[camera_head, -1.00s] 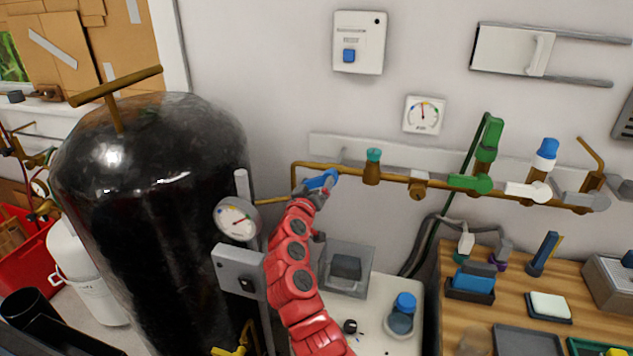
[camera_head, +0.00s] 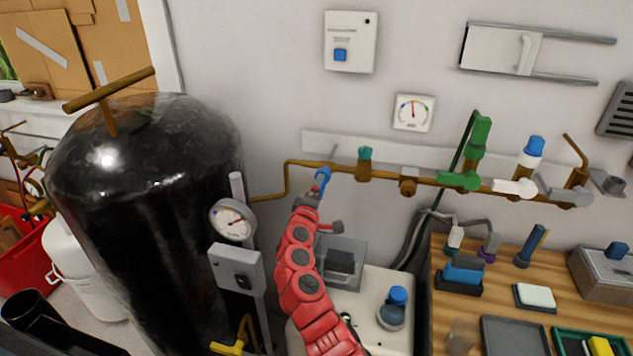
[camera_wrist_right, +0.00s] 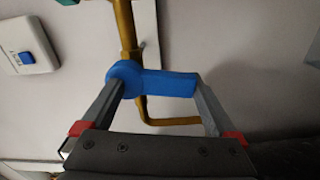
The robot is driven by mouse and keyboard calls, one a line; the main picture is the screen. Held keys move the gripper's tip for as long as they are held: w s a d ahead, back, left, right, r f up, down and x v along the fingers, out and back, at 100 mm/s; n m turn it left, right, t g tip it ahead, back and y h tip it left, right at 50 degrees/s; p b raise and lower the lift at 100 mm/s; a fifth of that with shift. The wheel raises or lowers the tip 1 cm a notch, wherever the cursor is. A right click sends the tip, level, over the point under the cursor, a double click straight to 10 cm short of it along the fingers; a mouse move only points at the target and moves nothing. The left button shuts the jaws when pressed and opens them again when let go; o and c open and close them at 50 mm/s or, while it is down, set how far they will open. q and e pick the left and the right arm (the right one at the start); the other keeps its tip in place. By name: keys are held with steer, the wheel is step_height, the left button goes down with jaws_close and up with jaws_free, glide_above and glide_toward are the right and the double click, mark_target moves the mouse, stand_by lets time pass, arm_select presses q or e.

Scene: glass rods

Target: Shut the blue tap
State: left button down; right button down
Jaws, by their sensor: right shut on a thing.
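The blue tap (camera_head: 322,175) is on the brown pipe (camera_head: 337,168) on the wall, near the pipe's left bend. In the head view its lever stands across the pipe and tilts downward. In the right wrist view the blue lever (camera_wrist_right: 165,84) lies crosswise to the pipe (camera_wrist_right: 124,25). My right gripper (camera_head: 319,188), on the red arm, is at the lever. In the wrist view its two fingers (camera_wrist_right: 159,90) press on the lever's two ends. The gripper partly hides the lever in the head view. My left gripper is not in view.
A teal-topped valve (camera_head: 364,158), a green tap (camera_head: 463,178) and a white tap (camera_head: 516,188) sit further right on the pipe. A black tank (camera_head: 145,210) with a gauge (camera_head: 233,221) stands left of my arm. A wooden bench (camera_head: 513,278) is at lower right.

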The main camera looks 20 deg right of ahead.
steer(key=shift+s+d+f+n+p, duration=0.15)
steer(key=shift+n+p, duration=0.1)
steer(key=shift+n, duration=0.25)
steer(key=shift+s+d+n+p, duration=0.15)
steer(key=shift+n+p, duration=0.1)
steer(key=shift+n, duration=0.25)
steer(key=shift+w, duration=0.1)
jaws_free()
steer(key=shift+s+a, duration=0.35)
steer(key=shift+s, duration=0.2)
steer(key=b+v, duration=0.3)
steer(key=v, duration=1.3)
